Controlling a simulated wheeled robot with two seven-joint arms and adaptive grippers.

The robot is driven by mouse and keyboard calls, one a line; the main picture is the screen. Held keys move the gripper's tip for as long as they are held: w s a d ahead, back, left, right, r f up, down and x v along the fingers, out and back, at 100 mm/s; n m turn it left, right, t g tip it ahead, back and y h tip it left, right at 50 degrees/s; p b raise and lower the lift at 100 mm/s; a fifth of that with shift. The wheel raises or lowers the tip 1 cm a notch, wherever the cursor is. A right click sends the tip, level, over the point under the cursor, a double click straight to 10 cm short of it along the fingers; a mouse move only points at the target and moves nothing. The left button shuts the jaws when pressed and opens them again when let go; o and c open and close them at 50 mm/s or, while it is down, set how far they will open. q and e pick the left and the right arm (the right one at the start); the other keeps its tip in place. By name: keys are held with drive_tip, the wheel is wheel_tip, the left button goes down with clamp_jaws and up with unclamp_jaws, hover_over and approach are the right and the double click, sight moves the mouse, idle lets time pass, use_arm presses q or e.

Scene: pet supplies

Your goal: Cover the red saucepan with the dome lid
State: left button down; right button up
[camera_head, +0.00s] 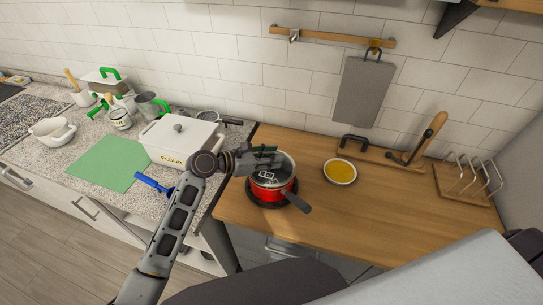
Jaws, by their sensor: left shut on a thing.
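The red saucepan (267,193) stands on a dark round base on the wooden counter, its dark handle pointing to the lower right. The dome lid (284,166) is at the pan's top; whether it is fully seated on the rim I cannot tell. My left gripper (264,157) reaches in from the left and is shut on the lid at its top, with the fingers partly hiding it. My right gripper is not in view.
A bowl of yellow food (340,172) sits right of the pan. A wooden rack (467,183) stands farther right. A white flour box (172,146) and a green mat (108,163) are on the left counter. Bare wood lies in front of the bowl.

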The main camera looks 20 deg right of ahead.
use_arm(q)
drive_tip(key=shift+f+p, duration=0.45)
drive_tip(key=shift+p, duration=1.05)
idle(2.2)
drive_tip(key=c, duration=1)
unclamp_jaws()
drive_tip(key=shift+o, duration=0.2)
drive_tip(key=shift+f, duration=0.1)
drive_tip(key=v, duration=1.2)
